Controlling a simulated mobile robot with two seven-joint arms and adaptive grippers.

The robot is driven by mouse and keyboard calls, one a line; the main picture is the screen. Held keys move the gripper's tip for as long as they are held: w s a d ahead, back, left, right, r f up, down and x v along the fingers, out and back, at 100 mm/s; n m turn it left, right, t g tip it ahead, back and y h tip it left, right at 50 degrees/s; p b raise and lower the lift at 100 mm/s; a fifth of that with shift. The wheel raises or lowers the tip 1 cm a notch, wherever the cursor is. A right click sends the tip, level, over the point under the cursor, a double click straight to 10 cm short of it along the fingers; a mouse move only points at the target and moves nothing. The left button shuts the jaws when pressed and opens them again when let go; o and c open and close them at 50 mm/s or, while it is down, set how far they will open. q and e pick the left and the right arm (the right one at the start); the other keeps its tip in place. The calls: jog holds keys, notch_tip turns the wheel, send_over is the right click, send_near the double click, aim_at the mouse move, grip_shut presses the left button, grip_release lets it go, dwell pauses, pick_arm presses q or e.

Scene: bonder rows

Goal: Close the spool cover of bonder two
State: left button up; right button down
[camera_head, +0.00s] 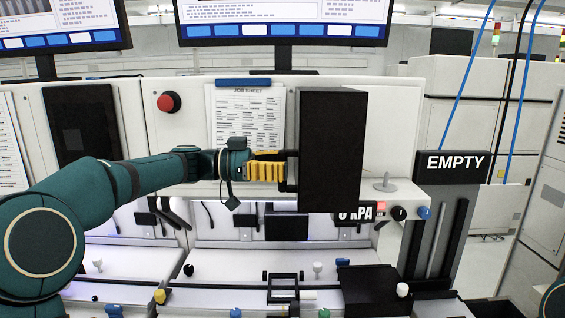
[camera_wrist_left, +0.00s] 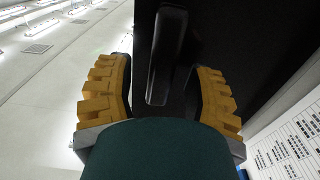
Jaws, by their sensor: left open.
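The black spool cover (camera_head: 332,150) stands out in front of the white bonder, to the right of the job sheet, with a dark bar handle (camera_head: 290,186) on its left side. My left gripper (camera_head: 278,168) reaches in from the left and is at this handle. In the left wrist view, the handle (camera_wrist_left: 167,55) lies between the two spread yellow fingers of my left gripper (camera_wrist_left: 165,95), with gaps on both sides. The dark cover face (camera_wrist_left: 235,35) is behind it. What lies behind the cover is hidden. My right gripper is not in view.
A job sheet (camera_head: 225,112) and a red button (camera_head: 168,102) are on the bonder front. Monitors (camera_head: 285,20) hang above. A post with an EMPTY sign (camera_head: 455,166) stands at right. The bonder deck below holds several small knobs and fixtures.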

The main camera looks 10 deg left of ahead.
pick_arm(q)
jog(key=shift+d, duration=0.25)
jog(key=shift+a, duration=0.1)
grip_shut()
